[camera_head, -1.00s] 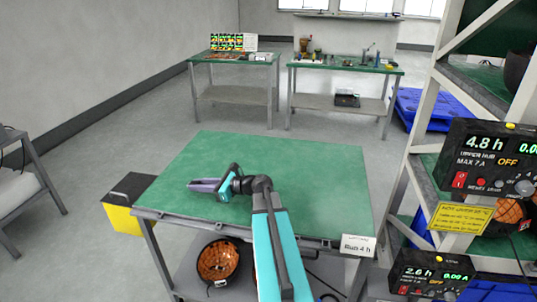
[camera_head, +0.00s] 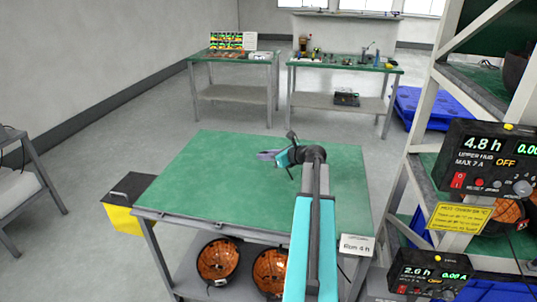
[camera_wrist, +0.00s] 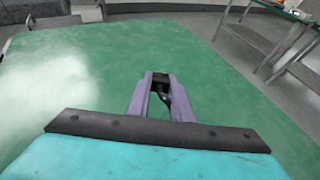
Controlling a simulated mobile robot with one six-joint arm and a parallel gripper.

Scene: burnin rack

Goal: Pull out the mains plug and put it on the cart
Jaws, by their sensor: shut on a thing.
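My gripper (camera_wrist: 160,90) is shut on a small black thing, which looks like the mains plug (camera_wrist: 161,79), between the tips of its two purple fingers in the wrist view. In the head view my gripper (camera_head: 265,156) is above the far middle part of the cart's green top and points left; the plug is too small to make out there. The green-topped cart (camera_head: 205,170) stands in front of me, its top bare under my arm. I cannot tell how high the plug is above it.
A rack (camera_head: 417,180) with power units, the upper one (camera_head: 488,165) reading 4.8 h, stands at right. Two orange-grilled round units (camera_head: 218,258) sit on the cart's lower shelf. A yellow-black box (camera_head: 122,205) is at left. Two workbenches (camera_head: 235,54) stand behind.

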